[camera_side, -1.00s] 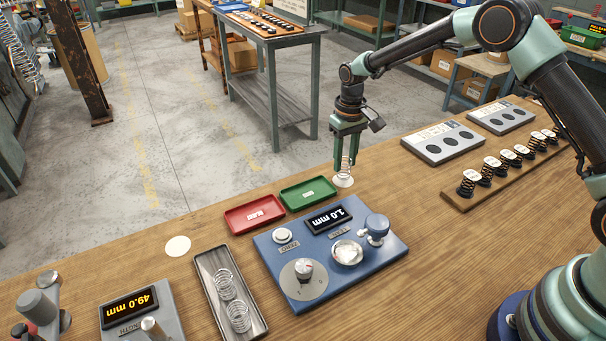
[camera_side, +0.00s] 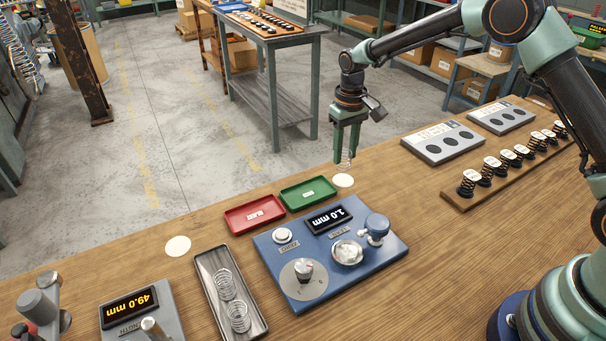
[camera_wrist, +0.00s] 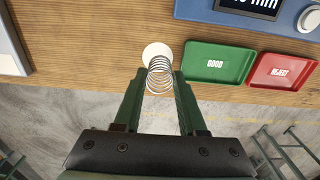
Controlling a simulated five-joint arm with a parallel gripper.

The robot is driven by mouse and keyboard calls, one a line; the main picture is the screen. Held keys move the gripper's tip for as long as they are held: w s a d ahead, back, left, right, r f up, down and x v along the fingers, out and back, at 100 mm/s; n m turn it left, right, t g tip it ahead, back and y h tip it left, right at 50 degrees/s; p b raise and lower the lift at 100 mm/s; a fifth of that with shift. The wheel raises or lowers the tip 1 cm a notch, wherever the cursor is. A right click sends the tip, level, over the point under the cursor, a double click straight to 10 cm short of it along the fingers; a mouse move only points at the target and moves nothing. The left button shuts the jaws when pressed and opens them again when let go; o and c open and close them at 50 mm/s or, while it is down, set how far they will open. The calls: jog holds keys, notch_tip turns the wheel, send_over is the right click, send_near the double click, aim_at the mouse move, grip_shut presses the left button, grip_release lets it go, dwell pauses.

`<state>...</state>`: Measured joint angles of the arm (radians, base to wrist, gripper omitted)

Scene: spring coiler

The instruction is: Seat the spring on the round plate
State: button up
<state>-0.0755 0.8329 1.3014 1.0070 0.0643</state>
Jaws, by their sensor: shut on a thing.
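My gripper (camera_side: 345,158) is shut on a coil spring (camera_side: 345,165) and holds it a little above a white disc (camera_side: 343,181) near the far edge of the wooden bench. In the wrist view, the spring (camera_wrist: 160,76) is between the fingers of my gripper (camera_wrist: 158,82), with the white disc (camera_wrist: 157,51) partly behind it. A round metal plate (camera_side: 347,253) sits bare on the blue tester, which shows "1.0 mm". It stands nearer the front of the bench, away from my gripper.
The green GOOD tray (camera_side: 308,194) and red tray (camera_side: 254,214) lie left of my gripper. A metal tray (camera_side: 207,288) holds loose springs. Another white disc (camera_side: 178,246) lies further left. A rack (camera_side: 457,199) of several black springs and grey panels stand to the right.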

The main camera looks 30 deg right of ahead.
jog(key=s+a+r+n, duration=0.3)
jog(key=s+a, duration=0.4)
jog(key=s, duration=0.3)
jog(key=s+a+r+n, duration=0.25)
jog(key=s+a, duration=0.35)
jog(key=s, duration=0.4)
jog(key=shift+f, duration=2.6)
jog(key=shift+f, duration=0.65)
jog(key=o, duration=1.4)
jog(key=shift+r, duration=4.45)
